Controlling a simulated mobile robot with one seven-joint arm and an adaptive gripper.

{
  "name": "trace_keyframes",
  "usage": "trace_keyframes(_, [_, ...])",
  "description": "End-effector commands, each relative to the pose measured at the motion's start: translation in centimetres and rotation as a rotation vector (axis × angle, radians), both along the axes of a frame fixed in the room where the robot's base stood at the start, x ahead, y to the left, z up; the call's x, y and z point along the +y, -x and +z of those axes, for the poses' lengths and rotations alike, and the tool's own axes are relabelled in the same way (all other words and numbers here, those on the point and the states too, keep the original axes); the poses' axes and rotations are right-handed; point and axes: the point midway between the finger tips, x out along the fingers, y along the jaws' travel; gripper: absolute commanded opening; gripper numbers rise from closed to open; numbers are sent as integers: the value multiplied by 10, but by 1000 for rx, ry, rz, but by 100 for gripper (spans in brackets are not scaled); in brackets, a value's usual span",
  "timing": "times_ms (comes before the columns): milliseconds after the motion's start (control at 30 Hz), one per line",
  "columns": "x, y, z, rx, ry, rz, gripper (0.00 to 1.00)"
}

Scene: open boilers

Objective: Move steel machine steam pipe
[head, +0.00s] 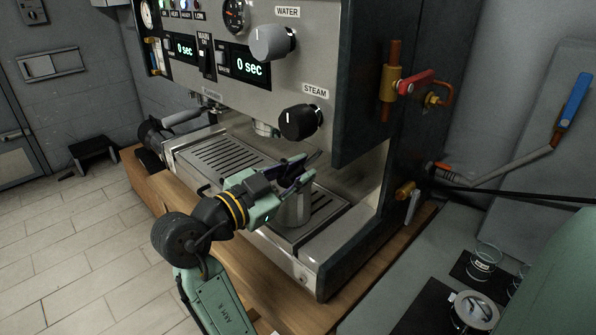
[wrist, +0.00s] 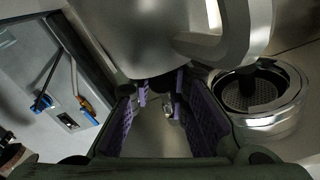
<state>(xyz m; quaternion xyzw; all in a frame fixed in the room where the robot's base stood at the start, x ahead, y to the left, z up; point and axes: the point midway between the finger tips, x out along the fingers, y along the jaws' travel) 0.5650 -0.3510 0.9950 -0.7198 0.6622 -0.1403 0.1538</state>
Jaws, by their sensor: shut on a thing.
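My gripper (head: 308,167) is in front of the steel coffee machine (head: 291,76), below the black steam knob (head: 300,122) and above the right part of the drip tray. In the wrist view its purple-padded fingers (wrist: 160,92) come close together at their tips. A small piece of bright metal, the steam pipe (wrist: 167,109), shows between the tips, and the gripper is shut on it. Most of the pipe is hidden by the fingers and by large grey metal shapes. In the head view I cannot make the pipe out. A steel pitcher (head: 295,209) stands on the tray beneath the gripper.
The drip tray grate (head: 224,153) is clear at left. A red-handled valve (head: 412,83) sticks out from the machine's right side. Glass cups (head: 484,262) stand at right.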

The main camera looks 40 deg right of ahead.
Motion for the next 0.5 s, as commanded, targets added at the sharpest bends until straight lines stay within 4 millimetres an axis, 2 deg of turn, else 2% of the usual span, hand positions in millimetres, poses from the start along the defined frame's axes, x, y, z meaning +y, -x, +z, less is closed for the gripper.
trace_keyframes(500, [0,-5,0,-2,3,-65,0])
